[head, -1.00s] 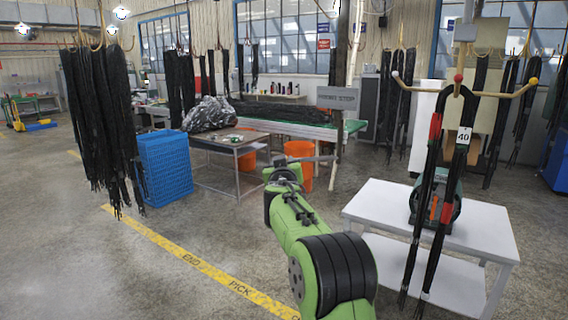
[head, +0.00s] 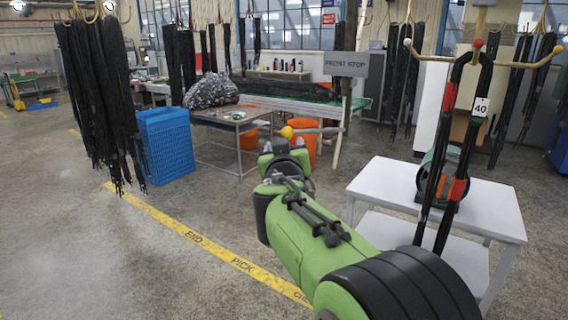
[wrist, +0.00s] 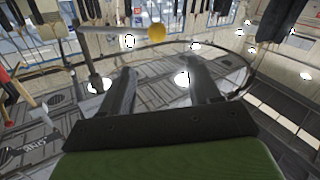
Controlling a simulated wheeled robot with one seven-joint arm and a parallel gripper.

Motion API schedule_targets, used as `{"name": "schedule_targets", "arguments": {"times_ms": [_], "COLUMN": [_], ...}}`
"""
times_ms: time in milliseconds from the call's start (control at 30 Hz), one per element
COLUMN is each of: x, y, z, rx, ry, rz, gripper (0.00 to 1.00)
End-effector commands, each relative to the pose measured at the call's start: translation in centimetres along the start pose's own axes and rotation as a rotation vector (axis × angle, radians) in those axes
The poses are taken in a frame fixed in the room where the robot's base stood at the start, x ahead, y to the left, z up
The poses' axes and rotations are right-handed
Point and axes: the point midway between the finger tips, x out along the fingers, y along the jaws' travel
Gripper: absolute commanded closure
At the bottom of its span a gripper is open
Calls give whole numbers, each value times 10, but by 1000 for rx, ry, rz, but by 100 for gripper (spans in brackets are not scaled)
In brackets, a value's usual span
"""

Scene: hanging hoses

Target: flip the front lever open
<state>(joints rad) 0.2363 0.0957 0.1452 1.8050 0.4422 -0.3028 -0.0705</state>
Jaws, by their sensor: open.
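The lever is a grey rod (head: 318,131) with a yellow ball knob (head: 287,132) at its left end; it runs sideways from an upright post (head: 338,150) under a hanging sign. In the wrist view the rod (wrist: 118,31) lies across the top, with the yellow knob (wrist: 157,32) at its right end. My gripper (wrist: 160,72) is open and empty. The knob appears ahead of the fingertips, roughly between them, apart from both fingers. In the head view my arm's end is just below the knob, and its fingers are hard to make out.
A white table (head: 385,185) with a green machine and a rack of hanging hoses (head: 455,140) stands to the right. A blue crate (head: 167,150) and hanging black hoses (head: 100,100) are to the left. A work table (head: 230,122) stands behind the arm's end. Open floor lies left of my arm.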

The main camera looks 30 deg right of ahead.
Motion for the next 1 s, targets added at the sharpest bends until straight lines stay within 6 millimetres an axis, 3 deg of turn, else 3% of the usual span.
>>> {"name": "schedule_targets", "arguments": {"times_ms": [100, 233, 833, 933, 1000], "x": [-29, -46, -58, -97, -146], "y": [-2, -2, -3, -10, -17], "z": [0, -1, 2, 23, 53], "rx": [-1, -1, 3, 19, 24], "ry": [0, -3, -32, -181, -354], "rz": [-3, -2, -18, -100, -194], "gripper": [38, 38, 38, 38, 38]}}
